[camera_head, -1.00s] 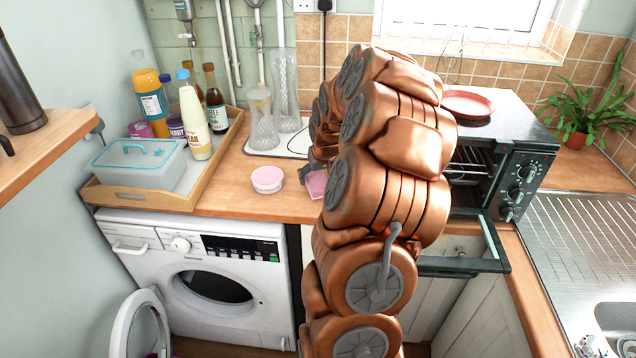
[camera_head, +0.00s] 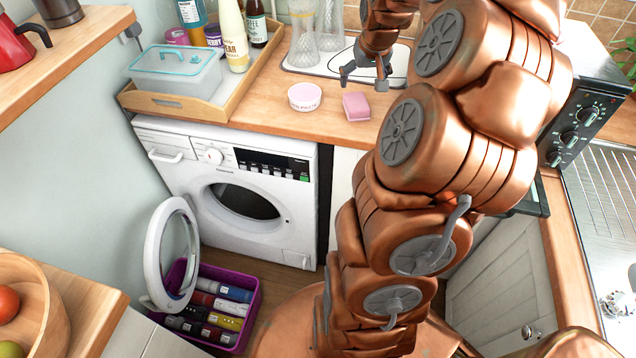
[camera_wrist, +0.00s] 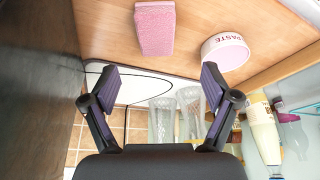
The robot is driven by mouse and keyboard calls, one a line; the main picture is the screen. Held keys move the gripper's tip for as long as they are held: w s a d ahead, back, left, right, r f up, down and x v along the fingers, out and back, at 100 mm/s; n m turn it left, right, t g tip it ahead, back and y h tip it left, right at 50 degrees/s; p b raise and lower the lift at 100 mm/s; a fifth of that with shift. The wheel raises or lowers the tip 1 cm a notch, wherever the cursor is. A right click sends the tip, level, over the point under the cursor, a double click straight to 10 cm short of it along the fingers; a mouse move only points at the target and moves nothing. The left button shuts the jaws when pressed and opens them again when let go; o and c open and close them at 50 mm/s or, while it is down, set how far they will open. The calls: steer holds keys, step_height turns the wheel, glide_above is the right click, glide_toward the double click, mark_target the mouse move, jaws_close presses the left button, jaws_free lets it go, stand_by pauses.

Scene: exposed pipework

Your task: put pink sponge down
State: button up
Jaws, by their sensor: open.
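The pink sponge (camera_head: 356,106) lies on the wooden counter, right of a round pink-and-white tub (camera_head: 305,97) and apart from it. In the wrist view the sponge (camera_wrist: 155,28) shows at the top, beyond the fingertips, with the tub (camera_wrist: 225,51) to its right. My gripper (camera_head: 364,78) is above the counter, behind the sponge in the head view. Its fingers are spread wide and nothing is between them. In the wrist view my gripper (camera_wrist: 160,85) is open and clear of the sponge.
A wooden tray (camera_head: 240,98) with bottles and a lidded box is at the left. Glass vases (camera_head: 303,40) stand behind. The washing machine (camera_head: 240,190) is below with its door open. A black oven (camera_head: 580,115) is at the right, partly hidden by my arm.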

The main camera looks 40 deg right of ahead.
steer(key=s+a+n+g+y, duration=0.1)
steer(key=s+a+n, duration=0.1)
steer(key=a, duration=0.9)
steer(key=s+a+n+g+y, duration=0.1)
steer(key=a+n, duration=0.1)
steer(key=a, duration=0.9)
steer(key=s+a+f+n+g, duration=0.2)
steer(key=s+a+g, duration=0.1)
steer(key=s+a, duration=1.2)
steer(key=s, duration=0.4)
steer(key=shift+s+a+f+g, duration=0.2)
steer(key=shift+s+a+g, duration=0.1)
steer(key=shift+s+a, duration=0.05)
steer(key=shift+o, duration=0.5)
